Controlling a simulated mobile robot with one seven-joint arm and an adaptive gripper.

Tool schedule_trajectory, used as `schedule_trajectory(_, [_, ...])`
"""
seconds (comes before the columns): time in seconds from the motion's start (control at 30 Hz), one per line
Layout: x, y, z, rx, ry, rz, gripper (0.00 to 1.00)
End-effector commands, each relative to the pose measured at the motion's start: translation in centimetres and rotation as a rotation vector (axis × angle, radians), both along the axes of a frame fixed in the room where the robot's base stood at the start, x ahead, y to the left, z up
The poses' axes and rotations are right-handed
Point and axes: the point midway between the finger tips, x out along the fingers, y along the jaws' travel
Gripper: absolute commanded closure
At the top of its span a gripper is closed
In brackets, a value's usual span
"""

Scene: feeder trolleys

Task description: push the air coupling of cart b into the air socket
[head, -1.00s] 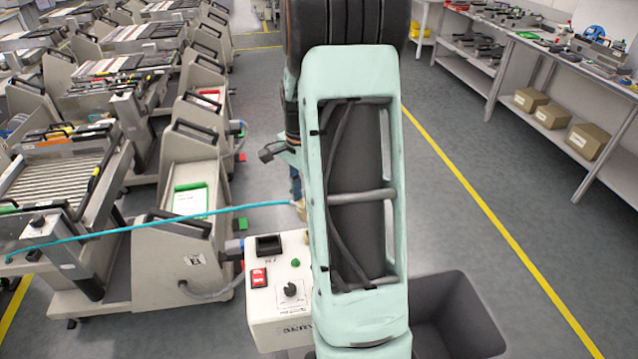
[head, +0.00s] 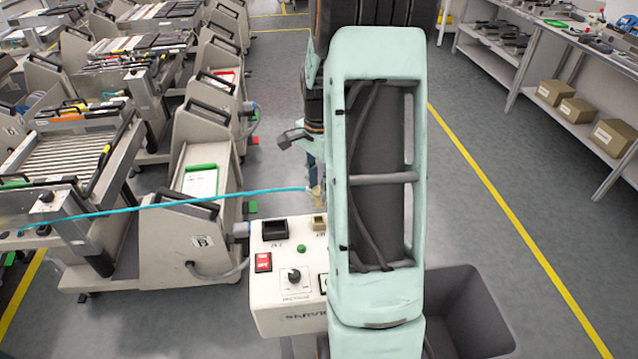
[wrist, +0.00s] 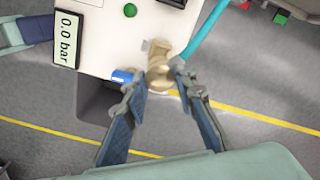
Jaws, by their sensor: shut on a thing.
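The brass air coupling (wrist: 160,73) is between my two fingers in the wrist view, and my gripper (wrist: 158,80) is shut on it. The cyan hose (wrist: 205,35) runs from it. In the head view the coupling (head: 317,194) shows just left of my arm, at the hose's right end, behind the white service box. The tan air socket (head: 319,222) is on the box top near its back edge. In the wrist view the coupling overlaps the box edge and largely hides the socket; contact cannot be told. Cart b (head: 175,245), marked B, stands left of the box.
The white box (head: 275,295) carries a black socket (head: 275,229), a red switch (head: 263,262) and a knob. Its display (wrist: 67,40) reads 0.0 bar. A dark bin (head: 470,310) stands right of my arm. Other carts fill the left; the aisle floor at right is clear.

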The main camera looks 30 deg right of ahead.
Motion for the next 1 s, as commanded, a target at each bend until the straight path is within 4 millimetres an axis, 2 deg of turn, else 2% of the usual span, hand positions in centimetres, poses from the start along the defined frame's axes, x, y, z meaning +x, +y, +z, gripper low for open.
schedule_trajectory(0.1, [0.0, 0.0, -1.3, 0.001, 0.000, -0.001, 1.00])
schedule_trajectory(0.5, [0.0, 0.0, -4.1, 0.000, 0.000, 0.000, 1.00])
schedule_trajectory(1.0, [0.0, 0.0, -4.3, 0.000, 0.000, 0.000, 1.00])
